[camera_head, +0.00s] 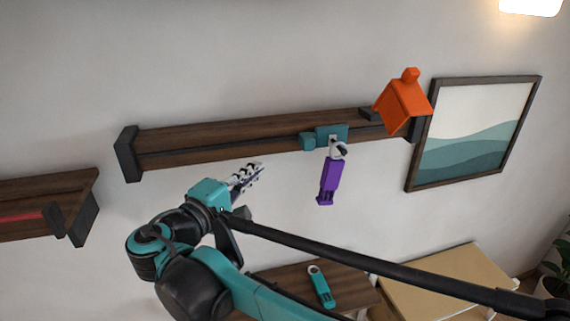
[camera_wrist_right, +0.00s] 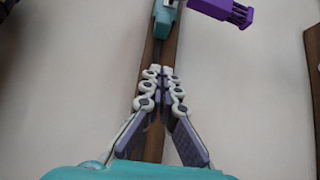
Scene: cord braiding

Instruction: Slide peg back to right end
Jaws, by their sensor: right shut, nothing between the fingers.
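A teal peg (camera_head: 331,134) with a small teal knob on its left sits on the dark wooden wall rail (camera_head: 230,136), right of the rail's middle. A purple tag (camera_head: 328,180) hangs from the peg by a pale ring. My right gripper (camera_head: 254,172) is below the rail, left of the peg and apart from it. In the right wrist view my gripper (camera_wrist_right: 163,72) is shut and empty, with the peg (camera_wrist_right: 163,18) beyond its fingertips and the purple tag (camera_wrist_right: 228,10) at the top. My left gripper is not in view.
An orange house-shaped object (camera_head: 402,104) is at the rail's right end, beside a framed picture (camera_head: 473,135). Another wooden rail (camera_head: 40,190) with a red bar is at the left. A teal tag (camera_head: 320,287) lies below on a brown surface. The rail left of the peg is clear.

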